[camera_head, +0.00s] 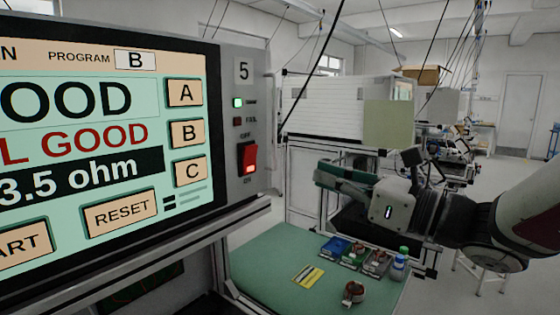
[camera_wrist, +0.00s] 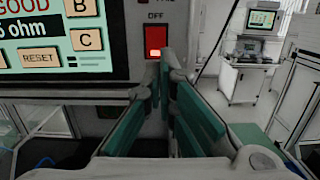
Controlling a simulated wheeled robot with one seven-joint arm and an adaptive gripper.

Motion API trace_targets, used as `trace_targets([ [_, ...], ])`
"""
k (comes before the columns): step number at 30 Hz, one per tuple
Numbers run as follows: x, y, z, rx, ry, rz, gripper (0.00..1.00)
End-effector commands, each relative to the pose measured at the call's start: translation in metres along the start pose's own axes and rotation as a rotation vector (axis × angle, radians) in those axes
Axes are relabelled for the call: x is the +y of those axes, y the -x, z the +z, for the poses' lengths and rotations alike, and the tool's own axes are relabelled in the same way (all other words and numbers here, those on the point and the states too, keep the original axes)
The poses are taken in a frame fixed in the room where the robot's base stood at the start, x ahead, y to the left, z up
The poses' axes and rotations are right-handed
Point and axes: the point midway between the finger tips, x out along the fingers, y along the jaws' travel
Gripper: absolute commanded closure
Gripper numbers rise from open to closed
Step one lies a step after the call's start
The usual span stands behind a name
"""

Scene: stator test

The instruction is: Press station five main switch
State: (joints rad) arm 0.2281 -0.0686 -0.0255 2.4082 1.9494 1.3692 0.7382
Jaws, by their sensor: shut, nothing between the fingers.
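The station five panel (camera_head: 243,118) carries the number 5 at its top. Its main switch (camera_head: 248,158) is a red rocker in a black frame, with OFF above it and a small label below. A bright spot glows at its lower end. In the wrist view the switch (camera_wrist: 156,37) stands straight ahead, just beyond the fingertips, which come up to its lower edge. My gripper (camera_head: 318,172) is shut and empty, with green finger pads. In the head view it is to the right of the switch, pointing left, with a visible gap between them.
The test screen (camera_head: 75,125) left of the switch reads GOOD and has several buttons. Below lies a green bench top (camera_head: 262,262) with small coloured bins (camera_head: 355,255), bottles (camera_head: 399,265), a yellow-striped card (camera_head: 308,276) and a copper-coloured part (camera_head: 353,293). Another station stands behind.

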Motion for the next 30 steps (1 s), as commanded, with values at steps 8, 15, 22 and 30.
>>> trace_targets([
  [8,0.001,-0.037,0.000,0.000,0.000,0.005,1.00],
  [15,0.001,-0.085,0.000,0.001,-0.001,0.004,1.00],
  [22,0.002,-0.121,0.000,0.000,-0.001,0.004,1.00],
  [30,0.001,-0.138,0.000,0.001,0.000,0.001,1.00],
])
